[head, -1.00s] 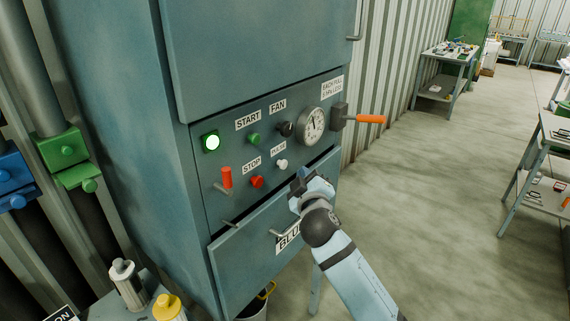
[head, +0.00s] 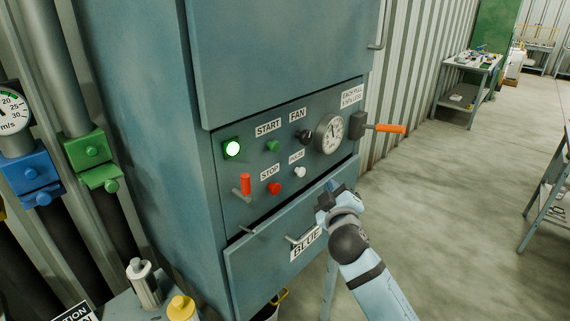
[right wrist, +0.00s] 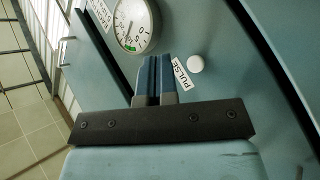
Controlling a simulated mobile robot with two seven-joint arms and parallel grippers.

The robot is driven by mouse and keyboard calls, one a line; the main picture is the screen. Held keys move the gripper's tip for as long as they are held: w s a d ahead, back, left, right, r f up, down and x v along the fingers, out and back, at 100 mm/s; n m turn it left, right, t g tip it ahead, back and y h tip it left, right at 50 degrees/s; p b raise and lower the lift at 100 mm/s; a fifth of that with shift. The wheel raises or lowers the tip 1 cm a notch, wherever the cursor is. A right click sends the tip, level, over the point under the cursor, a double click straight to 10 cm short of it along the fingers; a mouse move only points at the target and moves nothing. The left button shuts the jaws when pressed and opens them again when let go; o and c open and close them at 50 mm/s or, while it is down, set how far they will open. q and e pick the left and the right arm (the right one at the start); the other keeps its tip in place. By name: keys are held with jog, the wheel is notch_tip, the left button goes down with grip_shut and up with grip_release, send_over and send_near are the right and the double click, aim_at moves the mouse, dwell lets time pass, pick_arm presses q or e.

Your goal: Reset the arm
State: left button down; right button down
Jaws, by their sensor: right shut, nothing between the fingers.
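My right gripper (head: 332,194) is in front of the grey-blue cabinet (head: 285,60), at the right part of the drawer labelled BLUE (head: 306,244), just below the control panel. Its two blue fingers are together and empty. In the right wrist view the fingers (right wrist: 153,78) point at the panel, with the white PULSE button (right wrist: 195,63) just right of the tips and the dial gauge (right wrist: 135,24) above left. I cannot tell whether the fingertips touch the panel. My left gripper is in neither view.
An orange-handled lever (head: 388,129) sticks out right. Open floor (head: 460,180) lies to the right.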

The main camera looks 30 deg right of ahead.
jog(key=s+a+f+g+y+p, duration=0.1)
jog(key=s+a+f+g+y, duration=0.15)
jog(key=s+a+f, duration=0.45)
jog(key=s+a+f+g+y+p, duration=0.15)
jog(key=f+y, duration=0.25)
jog(key=f, duration=0.7)
jog(key=s+a+f+m+g+y+p, duration=0.1)
jog(key=s+a+f, duration=0.3)
jog(key=s, duration=0.4)
jog(key=s+a+f+m+g+y, duration=0.1)
jog(key=s+a+f+y, duration=0.2)
jog(key=s+a+f, duration=0.2)
jog(key=s+f, duration=0.1)
jog(key=s, duration=0.2)
jog(key=shift+s+f+p, duration=0.25)
jog(key=shift+f+p, duration=0.05)
jog(key=shift+p, duration=0.1)
dwell(1.4)
